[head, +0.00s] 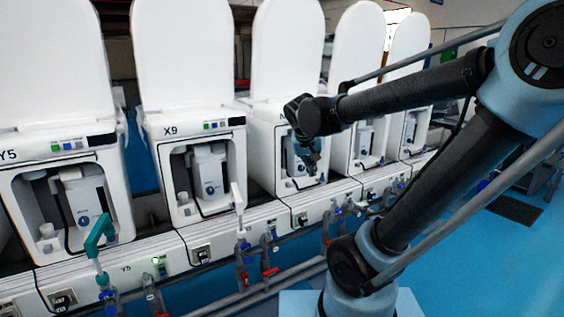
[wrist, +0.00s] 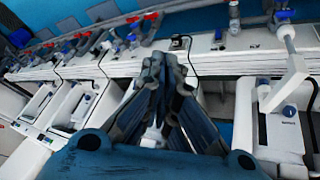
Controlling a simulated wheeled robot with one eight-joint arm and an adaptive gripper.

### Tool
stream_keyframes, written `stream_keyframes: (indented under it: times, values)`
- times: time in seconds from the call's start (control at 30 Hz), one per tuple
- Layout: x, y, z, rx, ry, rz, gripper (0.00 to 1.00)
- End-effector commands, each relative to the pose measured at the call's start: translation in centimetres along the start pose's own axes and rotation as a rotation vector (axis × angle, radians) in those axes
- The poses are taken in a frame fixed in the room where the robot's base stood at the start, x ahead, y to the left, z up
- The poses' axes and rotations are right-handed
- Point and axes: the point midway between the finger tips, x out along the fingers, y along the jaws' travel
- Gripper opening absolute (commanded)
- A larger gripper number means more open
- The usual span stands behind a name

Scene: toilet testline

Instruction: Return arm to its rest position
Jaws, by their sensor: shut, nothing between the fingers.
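My arm reaches from the right side of the head view toward the row of white toilets. My gripper (head: 309,160) hangs at its end, in front of the middle toilet unit (head: 264,128), and hides part of its open front. In the wrist view my gripper (wrist: 165,62) has its dark fingers brought together at the tips, with nothing seen between them. Whether it touches the unit cannot be told.
White toilets with raised lids stand in a row, among them one marked X9 (head: 193,130). A ledge below carries valves with red handles (head: 270,271) and a teal handle (head: 99,236). Blue floor (head: 480,260) lies open at the right.

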Motion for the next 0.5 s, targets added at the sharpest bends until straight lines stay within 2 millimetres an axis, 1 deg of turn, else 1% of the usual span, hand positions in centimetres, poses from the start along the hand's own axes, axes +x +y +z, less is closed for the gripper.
stream_keyframes:
  times: [0.03,0.1,0.17,0.2,0.33,0.5]
  values:
    - [0.5,1.6,1.8,0.006,-0.029,-0.001,0.00]
    - [1.0,3.2,4.2,0.004,-0.068,-0.011,0.00]
    - [1.5,4.4,6.2,0.002,-0.098,-0.022,0.00]
    - [1.8,5.1,7.7,0.001,-0.118,-0.031,0.00]
    - [2.7,6.8,12.2,-0.002,-0.176,-0.066,0.00]
    - [3.8,7.7,17.7,-0.003,-0.233,-0.124,0.00]
